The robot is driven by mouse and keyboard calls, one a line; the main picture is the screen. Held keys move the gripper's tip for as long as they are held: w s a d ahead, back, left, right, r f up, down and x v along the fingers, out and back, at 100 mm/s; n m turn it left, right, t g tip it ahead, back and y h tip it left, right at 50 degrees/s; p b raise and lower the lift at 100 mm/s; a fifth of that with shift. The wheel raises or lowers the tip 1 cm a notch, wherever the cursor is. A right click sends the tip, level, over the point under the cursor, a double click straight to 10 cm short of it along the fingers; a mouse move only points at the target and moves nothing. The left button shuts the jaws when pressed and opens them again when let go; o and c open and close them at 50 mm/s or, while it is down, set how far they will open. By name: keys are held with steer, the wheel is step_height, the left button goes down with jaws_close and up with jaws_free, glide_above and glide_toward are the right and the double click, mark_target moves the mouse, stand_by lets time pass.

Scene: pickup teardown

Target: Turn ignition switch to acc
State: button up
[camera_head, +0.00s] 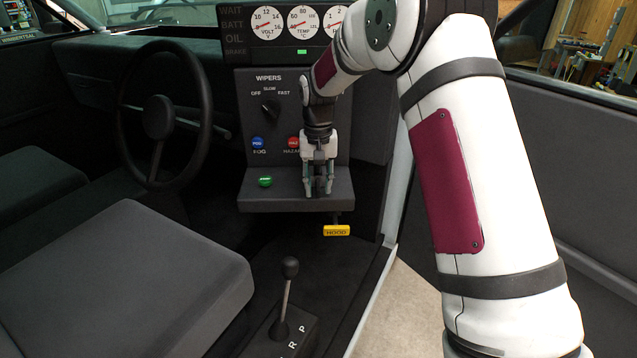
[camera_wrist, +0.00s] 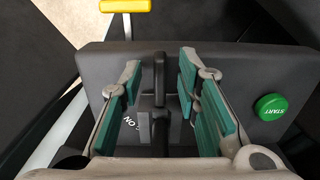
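The ignition switch (camera_wrist: 160,72) shows as a black upright knob on the grey ledge of the dash panel in the wrist view. My gripper (camera_head: 318,192) is over this ledge in the head view, pointing down. In the wrist view its two teal-padded fingers stand apart, one on each side of the knob, with a visible gap on both sides. A white "ON" label (camera_wrist: 131,122) shows upside down beside the left finger. Other labels around the switch are hidden by the fingers. In the head view the switch is mostly hidden by my gripper.
A green START button (camera_head: 265,182) sits on the same ledge and also shows in the wrist view (camera_wrist: 271,106). A yellow HOOD handle (camera_head: 336,230) hangs below the ledge. The wiper knob (camera_head: 270,108), a blue button (camera_head: 257,142) and a red button (camera_head: 293,142) are above.

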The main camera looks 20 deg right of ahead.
jaws_close()
steer(key=shift+a, duration=0.15)
stand_by(0.4)
steer(key=shift+w+a+m+b, duration=0.2)
steer(key=shift+a+m+b, duration=0.25)
steer(key=shift+m, duration=0.3)
steer(key=shift+w+a+m+b, duration=0.2)
steer(key=shift+m+b, duration=0.3)
steer(key=shift+m, duration=0.25)
steer(key=shift+w+a+m+b, duration=0.15)
steer(key=shift+a+m+b, duration=0.15)
steer(key=shift+m, duration=0.3)
steer(key=shift+w+a+m+b, duration=0.15)
steer(key=shift+m+b, duration=0.1)
steer(key=shift+m, duration=0.35)
steer(key=shift+w+a+m, duration=0.1)
steer(key=shift+m, duration=0.2)
jaws_free()
